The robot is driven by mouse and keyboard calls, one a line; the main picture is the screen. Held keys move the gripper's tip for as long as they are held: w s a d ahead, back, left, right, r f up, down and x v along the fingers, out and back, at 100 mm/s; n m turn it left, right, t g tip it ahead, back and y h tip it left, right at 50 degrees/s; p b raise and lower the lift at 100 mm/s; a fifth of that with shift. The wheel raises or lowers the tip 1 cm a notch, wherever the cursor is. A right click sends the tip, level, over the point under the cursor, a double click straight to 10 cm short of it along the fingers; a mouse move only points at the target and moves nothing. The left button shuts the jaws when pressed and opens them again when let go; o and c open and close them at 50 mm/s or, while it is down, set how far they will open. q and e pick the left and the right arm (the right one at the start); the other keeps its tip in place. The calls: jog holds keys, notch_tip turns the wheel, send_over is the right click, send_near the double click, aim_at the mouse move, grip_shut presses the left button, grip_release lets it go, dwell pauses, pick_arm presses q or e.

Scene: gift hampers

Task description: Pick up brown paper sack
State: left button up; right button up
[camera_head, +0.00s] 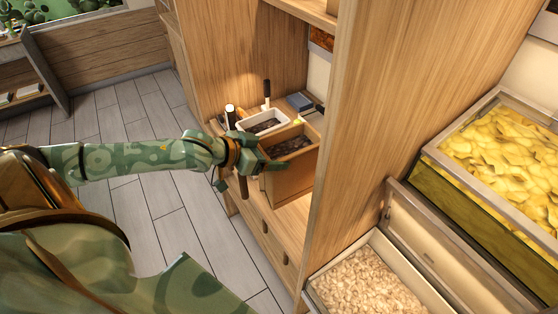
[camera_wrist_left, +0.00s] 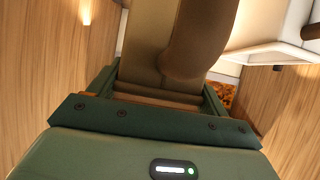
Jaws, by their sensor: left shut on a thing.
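The brown paper sack (camera_head: 292,178) stands upright in the open wooden cabinet, its open top showing dark contents. My left gripper (camera_head: 262,170) reaches in from the left and is shut on the sack at its left side. My right gripper is not in view.
The cabinet's side panel (camera_head: 370,110) rises close on the right. Bins of pale shreds (camera_head: 365,285) and yellow pieces (camera_head: 505,150) stand beyond it.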

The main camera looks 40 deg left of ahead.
pick_arm(q)
jog(key=a+r, duration=0.1)
jog(key=a, duration=0.1)
jog(key=s+a+r+p, duration=0.2)
jog(key=a, duration=0.1)
jog(key=shift+a, duration=0.3)
jog(key=shift+s+a+r+p, duration=0.2)
jog(key=shift+a+r+p, duration=0.1)
jog(key=shift+a+p, duration=0.25)
jog(key=shift+s+a+r+p, duration=0.2)
jog(key=shift+a+r+p, duration=0.15)
jog(key=shift+a, duration=0.4)
jog(key=shift+f, duration=0.1)
